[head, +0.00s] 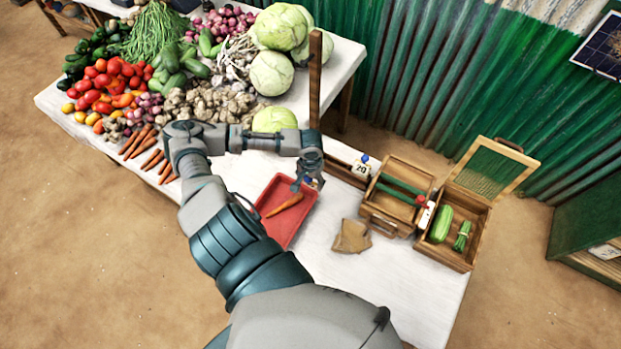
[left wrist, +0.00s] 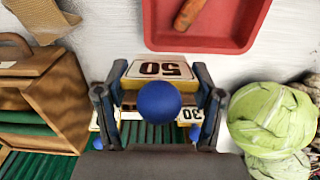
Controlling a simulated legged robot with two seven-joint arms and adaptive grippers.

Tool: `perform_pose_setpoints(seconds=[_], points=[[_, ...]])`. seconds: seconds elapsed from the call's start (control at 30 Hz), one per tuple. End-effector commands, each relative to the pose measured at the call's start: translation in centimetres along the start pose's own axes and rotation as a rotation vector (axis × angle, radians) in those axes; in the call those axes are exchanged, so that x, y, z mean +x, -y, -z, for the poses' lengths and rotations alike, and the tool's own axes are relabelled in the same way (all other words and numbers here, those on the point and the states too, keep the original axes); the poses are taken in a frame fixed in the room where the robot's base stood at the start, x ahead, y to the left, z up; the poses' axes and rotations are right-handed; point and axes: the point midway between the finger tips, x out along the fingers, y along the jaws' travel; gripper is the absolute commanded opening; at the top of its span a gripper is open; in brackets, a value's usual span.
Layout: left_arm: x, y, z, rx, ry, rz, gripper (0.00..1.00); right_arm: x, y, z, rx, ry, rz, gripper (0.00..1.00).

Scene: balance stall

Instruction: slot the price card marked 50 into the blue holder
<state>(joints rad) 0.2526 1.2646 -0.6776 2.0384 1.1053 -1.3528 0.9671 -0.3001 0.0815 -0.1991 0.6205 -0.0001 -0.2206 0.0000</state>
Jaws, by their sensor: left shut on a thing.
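The price card marked 50 (left wrist: 160,69) shows upside down in the left wrist view, with a yellowish edge and a blue ball knob (left wrist: 159,100) in front of it. My left gripper (head: 308,184) is shut on this card, with a finger on either side. In the head view it hangs by the back edge of the red tray, and the card is mostly hidden there. Cards marked 20 (head: 361,168) and 30 (left wrist: 190,114) stand behind, with blue knobs. I cannot make out a separate blue holder. My right gripper is not in view.
A red tray (head: 272,190) holds a carrot. A wooden post (head: 315,80) rises close behind my gripper. A wooden box (head: 380,210), an open-lidded crate (head: 452,256) and a brown piece (head: 351,236) are to the right. Vegetables crowd the left; the front right tabletop (head: 410,300) is clear.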

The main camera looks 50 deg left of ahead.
Motion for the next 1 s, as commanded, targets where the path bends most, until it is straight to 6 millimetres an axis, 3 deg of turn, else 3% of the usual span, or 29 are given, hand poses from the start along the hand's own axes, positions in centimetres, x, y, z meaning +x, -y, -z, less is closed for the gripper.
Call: perform_pose_setpoints(seconds=[0.5, 0.7, 0.87, 1.0], points=[[-2.0, 0.0, 0.0, -0.001, 0.001, -0.001, 0.41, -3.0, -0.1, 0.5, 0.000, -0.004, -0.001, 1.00], [-2.2, -0.5, 0.2, 0.001, -0.001, -0.003, 0.41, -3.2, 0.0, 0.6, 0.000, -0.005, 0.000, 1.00], [-3.2, -4.4, 1.9, 0.018, -0.008, -0.010, 0.41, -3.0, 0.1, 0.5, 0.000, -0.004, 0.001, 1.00], [-6.0, -10.5, 4.2, 0.079, -0.011, -0.009, 0.41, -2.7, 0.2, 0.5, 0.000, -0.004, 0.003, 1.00]])
